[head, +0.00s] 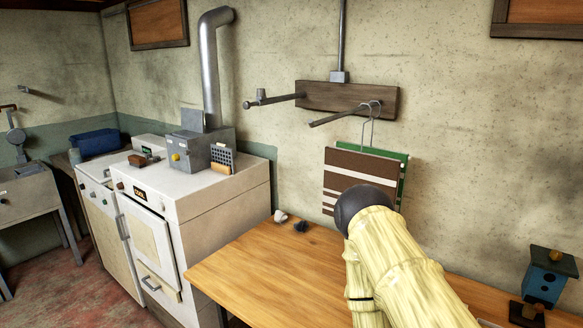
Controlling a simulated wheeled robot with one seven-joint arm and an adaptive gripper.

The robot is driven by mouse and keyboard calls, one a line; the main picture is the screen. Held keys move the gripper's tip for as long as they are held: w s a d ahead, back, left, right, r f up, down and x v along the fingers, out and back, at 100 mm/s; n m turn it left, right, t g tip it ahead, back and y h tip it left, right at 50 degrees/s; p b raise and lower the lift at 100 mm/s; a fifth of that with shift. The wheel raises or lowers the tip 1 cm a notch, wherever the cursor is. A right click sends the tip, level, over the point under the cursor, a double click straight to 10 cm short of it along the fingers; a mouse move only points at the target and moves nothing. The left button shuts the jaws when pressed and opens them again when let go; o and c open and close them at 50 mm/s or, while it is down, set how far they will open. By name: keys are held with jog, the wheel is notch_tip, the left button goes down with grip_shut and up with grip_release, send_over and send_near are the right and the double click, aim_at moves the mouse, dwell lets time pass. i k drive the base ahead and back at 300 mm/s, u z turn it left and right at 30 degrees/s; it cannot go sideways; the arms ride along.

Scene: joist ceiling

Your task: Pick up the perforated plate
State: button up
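What looks like the perforated plate (223,157) is a small dark plate with a grid of holes. It stands upright on top of the white oven-like cabinet, near its back right. A small orange-brown piece (221,168) is at its lower front; I cannot tell whether they are joined. A grey metal box (190,153) with a yellow knob stands just left of it. My pale yellow arm with a dark round joint rises at the lower right, over the wooden table and well away from the plate. My gripper is not visible.
The white cabinet (225,197) adjoins the wooden table (260,262), whose left part is mostly clear. Two small lumps (290,222) lie at its back. Wall pegs and hanging boards (350,172) are behind my arm. A blue birdhouse-like box (543,280) stands at right.

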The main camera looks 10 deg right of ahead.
aim_at(221, 154)
jog(key=z, duration=0.5)
jog(key=k, duration=0.15)
jog(key=u, duration=1.65)
jog(key=i, duration=0.9)
jog(key=u, duration=0.4)
jog(key=i, duration=1)
jog(key=z, duration=1.25)
jog(key=i, duration=0.65)
jog(key=z, duration=0.75)
